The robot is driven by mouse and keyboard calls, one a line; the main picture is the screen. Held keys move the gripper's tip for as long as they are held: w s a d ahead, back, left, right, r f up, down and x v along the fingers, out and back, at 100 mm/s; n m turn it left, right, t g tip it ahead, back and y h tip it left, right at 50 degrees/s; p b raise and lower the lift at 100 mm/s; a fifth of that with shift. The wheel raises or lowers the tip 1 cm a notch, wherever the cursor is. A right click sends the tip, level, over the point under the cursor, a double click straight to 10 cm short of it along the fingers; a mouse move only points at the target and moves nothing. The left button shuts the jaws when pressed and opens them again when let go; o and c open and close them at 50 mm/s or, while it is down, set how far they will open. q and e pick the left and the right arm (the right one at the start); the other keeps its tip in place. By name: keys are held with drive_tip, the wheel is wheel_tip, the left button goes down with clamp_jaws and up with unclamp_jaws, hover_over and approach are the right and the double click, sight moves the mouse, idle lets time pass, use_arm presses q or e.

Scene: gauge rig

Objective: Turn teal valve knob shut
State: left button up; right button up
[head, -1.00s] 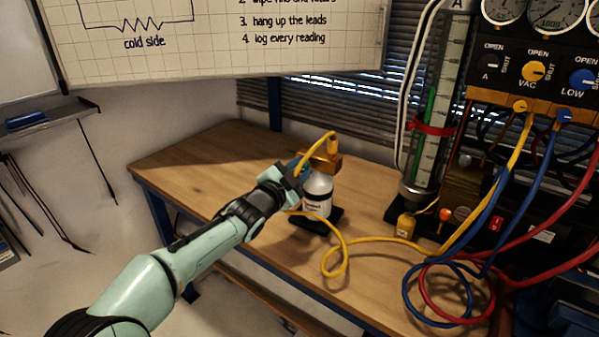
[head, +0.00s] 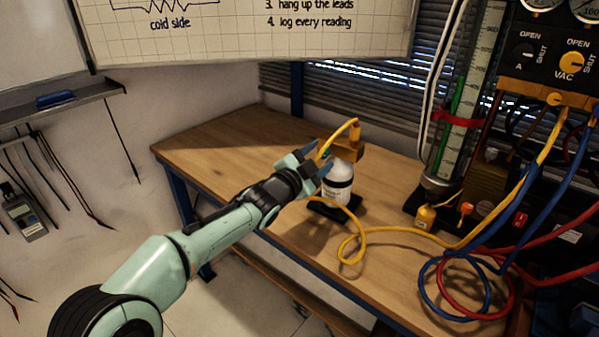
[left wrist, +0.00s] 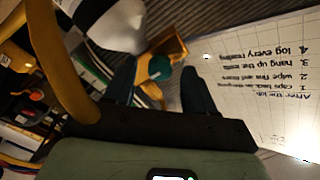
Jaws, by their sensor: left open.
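The teal valve knob (left wrist: 159,68) shows in the left wrist view on the side of a brass valve block (left wrist: 168,46). In the head view the brass block (head: 350,151) tops a white bottle (head: 338,182); the knob is mostly hidden there by my fingers. My left gripper (head: 312,166) is open, just left of the block. In the left wrist view its two dark fingers (left wrist: 158,92) point at the knob, which lies between their lines and looks a little beyond the tips. I cannot tell whether they touch it. My right gripper is not in view.
A yellow hose (head: 350,245) arches close over the gripper and loops on the wooden bench (head: 215,150). Blue and red hoses (head: 440,300) coil at the right. A glass column (head: 465,110) and gauge panel (head: 550,60) stand behind. The bench's left part is clear.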

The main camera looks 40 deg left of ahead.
use_arm(q)
drive_tip(key=s+p, duration=0.1)
drive_tip(key=s, duration=1.1)
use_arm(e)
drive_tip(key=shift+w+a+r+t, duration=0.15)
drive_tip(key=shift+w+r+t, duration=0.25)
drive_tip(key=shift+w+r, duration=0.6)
use_arm(q)
drive_tip(key=shift+d, duration=0.1)
